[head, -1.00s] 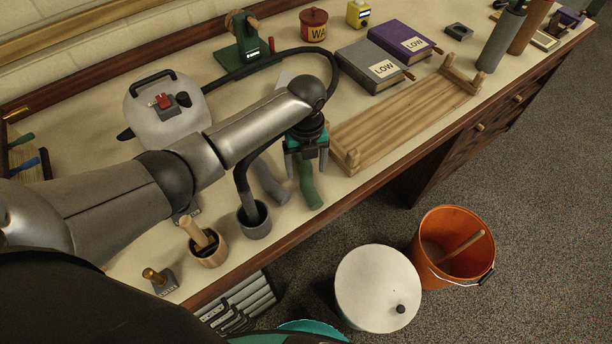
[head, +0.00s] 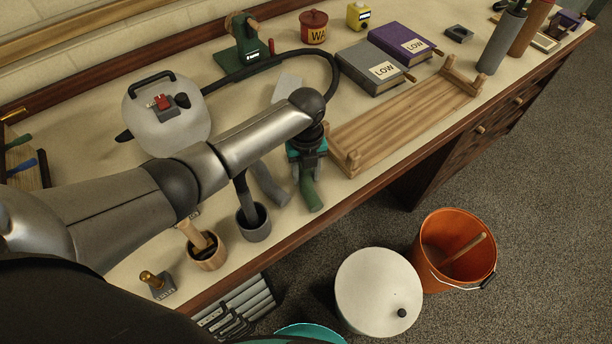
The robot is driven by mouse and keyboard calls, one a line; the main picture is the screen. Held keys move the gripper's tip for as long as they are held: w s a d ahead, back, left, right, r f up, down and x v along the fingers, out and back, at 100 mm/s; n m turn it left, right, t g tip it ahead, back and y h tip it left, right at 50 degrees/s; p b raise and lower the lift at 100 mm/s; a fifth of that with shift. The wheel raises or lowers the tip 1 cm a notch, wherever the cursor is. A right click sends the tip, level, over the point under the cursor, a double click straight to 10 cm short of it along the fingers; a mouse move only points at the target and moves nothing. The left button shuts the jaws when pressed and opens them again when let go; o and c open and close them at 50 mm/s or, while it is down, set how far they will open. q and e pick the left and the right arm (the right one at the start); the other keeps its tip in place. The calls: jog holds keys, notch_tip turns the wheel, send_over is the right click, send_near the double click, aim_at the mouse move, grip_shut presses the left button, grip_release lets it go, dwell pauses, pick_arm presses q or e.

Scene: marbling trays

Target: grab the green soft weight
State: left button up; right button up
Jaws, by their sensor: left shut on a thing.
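The green soft weight (head: 311,194) is a bent, sausage-like piece near the front edge of the bench, right of a similar grey weight (head: 270,184). My left gripper (head: 308,174), with teal parts, comes down over the green weight from above and is shut on its upper part. The weight's lower end sticks out toward the bench's front edge, and its far end is hidden by the gripper. I cannot tell whether it is clear of the bench top. My right gripper is not in view.
A wooden rack (head: 405,118) stands close to the right of the gripper. A grey cup (head: 254,228) and a wooden cup (head: 206,253) stand at the front left. A white jug (head: 168,125) and black hose lie behind my arm. Beyond the front edge are a white-lidded drum (head: 372,290) and an orange bucket (head: 455,262).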

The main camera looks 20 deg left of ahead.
pick_arm(q)
grip_shut()
jog(key=shift+r, duration=0.1)
